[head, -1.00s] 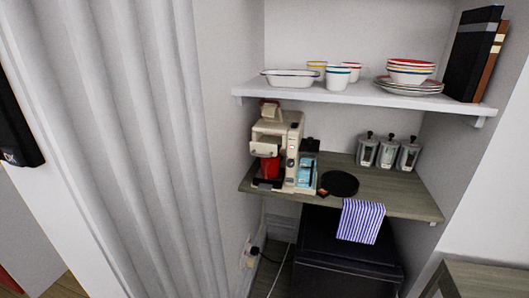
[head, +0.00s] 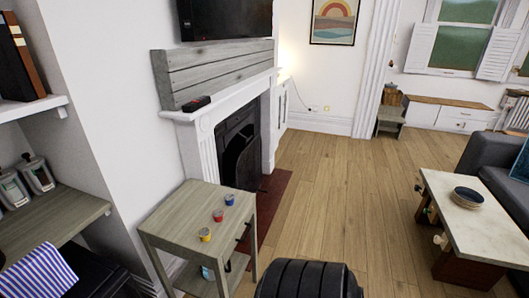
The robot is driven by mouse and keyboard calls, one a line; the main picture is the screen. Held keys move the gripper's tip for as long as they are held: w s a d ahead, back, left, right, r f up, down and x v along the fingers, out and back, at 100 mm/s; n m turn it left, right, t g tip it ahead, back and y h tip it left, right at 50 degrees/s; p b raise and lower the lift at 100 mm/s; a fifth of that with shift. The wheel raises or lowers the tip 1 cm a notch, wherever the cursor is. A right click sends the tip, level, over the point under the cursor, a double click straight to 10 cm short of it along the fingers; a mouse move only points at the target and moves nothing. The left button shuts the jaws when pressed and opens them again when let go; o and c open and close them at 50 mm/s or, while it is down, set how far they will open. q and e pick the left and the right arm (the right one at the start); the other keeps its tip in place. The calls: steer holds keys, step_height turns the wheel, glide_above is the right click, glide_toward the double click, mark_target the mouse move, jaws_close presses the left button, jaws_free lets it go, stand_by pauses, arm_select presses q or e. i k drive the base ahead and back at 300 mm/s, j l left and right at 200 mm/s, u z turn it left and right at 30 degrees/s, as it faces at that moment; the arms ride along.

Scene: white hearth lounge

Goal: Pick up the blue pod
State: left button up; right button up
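The blue pod (head: 229,199) stands on top of a small grey wooden side table (head: 173,215) in the head view, close to the table's far right edge. A red pod (head: 218,215) and a yellow pod (head: 205,234) stand in a row in front of it, nearer to me. The blue pod is in plain sight and nothing touches it. Neither of my grippers shows in the view.
A fireplace (head: 240,150) with a white surround is behind the side table. A dark ribbed rounded shape (head: 308,280) fills the bottom middle. Wooden floor (head: 320,190) lies clear right of the table, up to a coffee table (head: 470,220) with a bowl (head: 468,197).

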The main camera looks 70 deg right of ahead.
mark_target(229, 198)
steer(key=z, duration=1.95)
steer(key=i+l+u, duration=0.2)
steer(key=l, duration=0.25)
steer(key=i+j, duration=0.05)
